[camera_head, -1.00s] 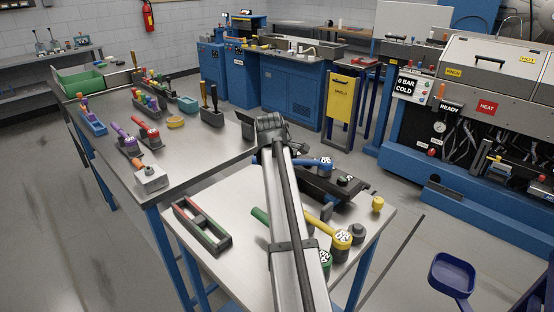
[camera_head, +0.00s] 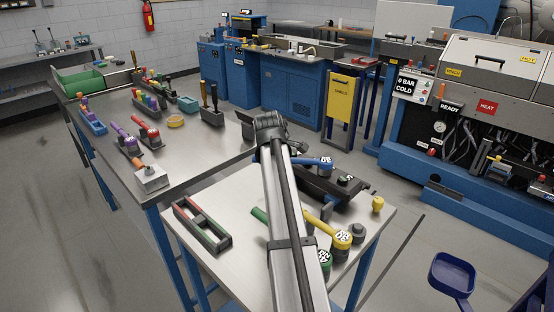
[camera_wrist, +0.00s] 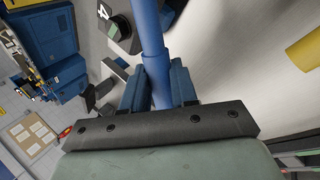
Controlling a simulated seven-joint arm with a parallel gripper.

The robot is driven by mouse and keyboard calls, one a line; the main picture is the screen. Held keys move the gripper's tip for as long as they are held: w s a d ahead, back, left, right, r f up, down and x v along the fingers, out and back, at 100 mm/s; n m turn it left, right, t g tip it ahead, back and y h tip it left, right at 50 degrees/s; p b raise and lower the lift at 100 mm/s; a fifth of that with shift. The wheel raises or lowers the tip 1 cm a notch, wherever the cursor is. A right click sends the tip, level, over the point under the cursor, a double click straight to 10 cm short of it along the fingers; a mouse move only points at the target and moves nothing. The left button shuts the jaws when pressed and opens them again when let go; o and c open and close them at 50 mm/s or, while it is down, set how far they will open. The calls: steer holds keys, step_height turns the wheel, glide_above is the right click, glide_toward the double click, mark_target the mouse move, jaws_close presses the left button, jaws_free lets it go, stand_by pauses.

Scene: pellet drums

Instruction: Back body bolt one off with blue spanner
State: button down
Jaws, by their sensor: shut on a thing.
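My gripper (camera_wrist: 157,88) is shut on this shaft. In the head view my arm hides the gripper and part of the handle. A dark metal body (camera_head: 330,185) lies just below the spanner, with a bolt position marked by a small dark round piece (camera_head: 345,180). Whether the spanner head sits on a bolt is hidden.
A yellow spanner (camera_head: 342,239) and a green one (camera_head: 324,258) lie beside my arm on the near table. A yellow knob piece (camera_head: 377,204) stands at the right corner. A dark tray (camera_head: 202,226) sits at left. The left bench (camera_head: 190,155) holds several tools.

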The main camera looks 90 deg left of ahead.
steer(key=shift+r, duration=4)
